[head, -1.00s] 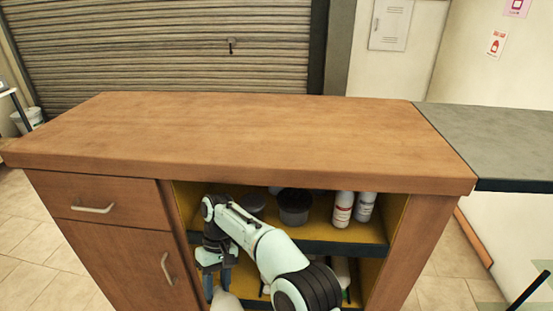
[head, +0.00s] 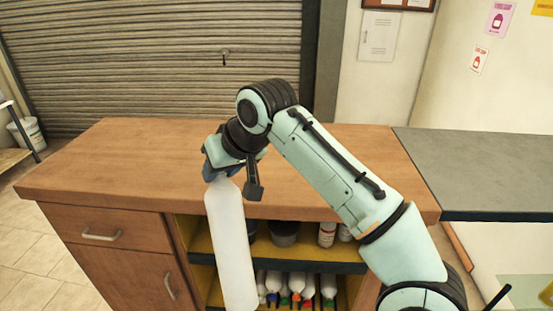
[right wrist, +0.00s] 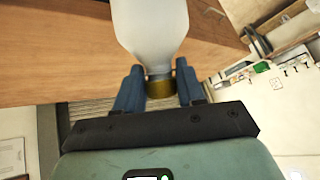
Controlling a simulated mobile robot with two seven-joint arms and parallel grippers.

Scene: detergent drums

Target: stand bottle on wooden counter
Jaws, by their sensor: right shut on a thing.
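A white bottle (head: 232,245) hangs nearly upright, slightly tilted, with its body downward. My right gripper (head: 222,172) is shut on its top end. In the right wrist view the bottle (right wrist: 150,30) shows a gold-brown neck or cap between the blue fingers (right wrist: 158,88). The wooden counter (head: 130,155) is bare on top. In the head view the bottle overlaps the counter's front edge and the cabinet below; its body hangs below the level of the top. My left gripper is not in view.
Open yellow shelves under the counter hold dark tubs (head: 284,234), a white bottle with a red label (head: 327,234) and several bottles with coloured caps (head: 297,285). A grey counter (head: 475,165) adjoins on the right. The left part of the wooden top is free.

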